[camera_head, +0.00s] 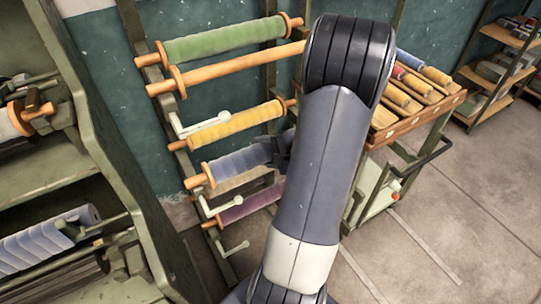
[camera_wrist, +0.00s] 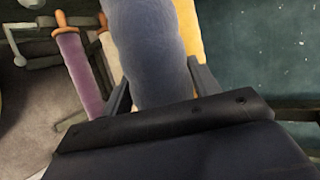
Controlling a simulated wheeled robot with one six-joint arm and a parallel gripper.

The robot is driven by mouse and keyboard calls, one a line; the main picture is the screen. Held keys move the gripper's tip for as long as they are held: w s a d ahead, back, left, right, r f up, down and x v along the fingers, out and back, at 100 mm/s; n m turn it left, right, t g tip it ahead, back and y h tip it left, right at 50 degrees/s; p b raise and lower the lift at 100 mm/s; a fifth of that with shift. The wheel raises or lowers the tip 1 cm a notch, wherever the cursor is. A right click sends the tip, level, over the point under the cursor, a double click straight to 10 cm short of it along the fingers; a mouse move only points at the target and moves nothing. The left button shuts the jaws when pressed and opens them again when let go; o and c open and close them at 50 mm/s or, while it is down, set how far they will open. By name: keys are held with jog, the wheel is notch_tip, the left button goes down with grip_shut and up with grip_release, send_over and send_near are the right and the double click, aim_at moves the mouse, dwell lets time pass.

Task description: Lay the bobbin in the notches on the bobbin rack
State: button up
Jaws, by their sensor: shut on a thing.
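A blue-grey bobbin (camera_head: 238,163) with orange wooden ends lies across the front of the bobbin rack (camera_head: 161,115), between a yellow bobbin (camera_head: 236,124) above and a purple one (camera_head: 250,204) below. My gripper (camera_head: 281,150) is shut around it near its right part, and my arm hides its right end. In the wrist view the blue-grey bobbin (camera_wrist: 150,50) passes between both fingers (camera_wrist: 161,88). Its left end is close to the rack's left upright; I cannot tell whether it rests in the notches.
A green bobbin (camera_head: 225,41) and a bare wooden roller (camera_head: 240,66) sit higher on the rack. Pale hooked arms (camera_head: 207,124) stick out from its left side. A green frame with rolls (camera_head: 47,240) stands left. A cart with a bobbin tray (camera_head: 405,125) stands right, with open floor beyond.

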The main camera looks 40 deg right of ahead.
jog(key=shift+w+d, duration=0.15)
jog(key=shift+w, duration=0.75)
jog(key=shift+w+d+f, duration=0.15)
jog(key=shift+w+f, duration=0.1)
jog(key=shift+w, duration=0.2)
jog(key=shift+w+d+f+b, duration=0.1)
jog(key=shift+w+d+b, duration=0.15)
jog(key=shift+w+b, duration=0.5)
jog(key=shift+w+d+f+b, duration=0.1)
jog(key=shift+w+d+b, duration=0.2)
jog(key=shift+w, duration=0.85)
jog(key=shift+a, duration=0.1)
jog(key=shift+b, duration=0.5)
jog(key=shift+f+b, duration=1.3)
jog(key=shift+b, duration=0.3)
jog(key=shift+f+b, duration=0.65)
jog(key=shift+b, duration=0.7)
jog(key=o, duration=1.4)
